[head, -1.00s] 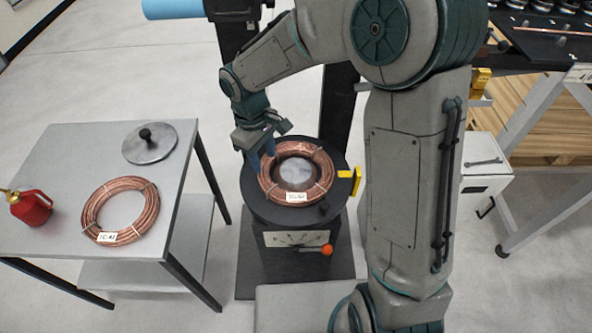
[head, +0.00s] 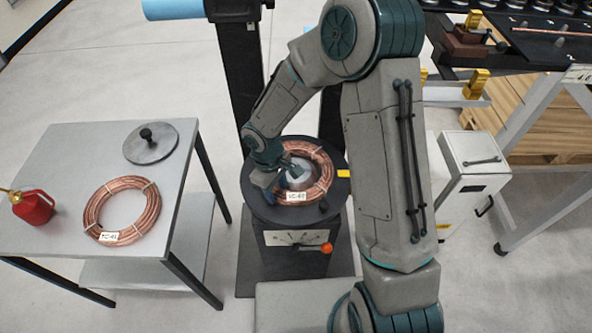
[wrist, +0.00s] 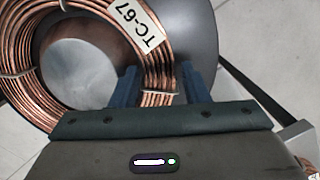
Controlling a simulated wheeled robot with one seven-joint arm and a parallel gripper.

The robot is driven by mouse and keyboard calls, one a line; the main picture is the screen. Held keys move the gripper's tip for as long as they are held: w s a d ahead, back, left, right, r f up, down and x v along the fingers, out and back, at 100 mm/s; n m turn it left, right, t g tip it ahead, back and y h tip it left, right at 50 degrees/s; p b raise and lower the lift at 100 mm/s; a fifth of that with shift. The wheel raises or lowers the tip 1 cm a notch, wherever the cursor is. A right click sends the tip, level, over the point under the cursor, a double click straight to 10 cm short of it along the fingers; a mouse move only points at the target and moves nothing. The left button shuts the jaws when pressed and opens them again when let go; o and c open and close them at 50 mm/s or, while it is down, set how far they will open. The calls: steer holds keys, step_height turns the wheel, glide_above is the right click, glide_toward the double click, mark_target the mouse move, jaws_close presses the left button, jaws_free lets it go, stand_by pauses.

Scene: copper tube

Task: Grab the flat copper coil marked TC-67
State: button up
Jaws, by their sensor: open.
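The flat copper coil marked TC-67 (head: 318,190) lies on a round dark turntable on a black stand. In the wrist view the coil (wrist: 105,15) shows its white TC-67 label at the upper middle. My gripper (head: 278,182) is over the coil's left side in the head view. In the wrist view my gripper (wrist: 160,88) is open, with one blue finger on each side of the coil's ring near a tie. I cannot tell whether the fingers touch the copper.
A second coil (head: 97,213), its label reading like TC-41, lies on the grey side table (head: 60,160) at left. A round lid (head: 150,148) with a black knob and a red oil can (head: 33,207) are also there. A white box (head: 470,165) stands at right.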

jaws_close()
steer(key=shift+r, duration=0.1)
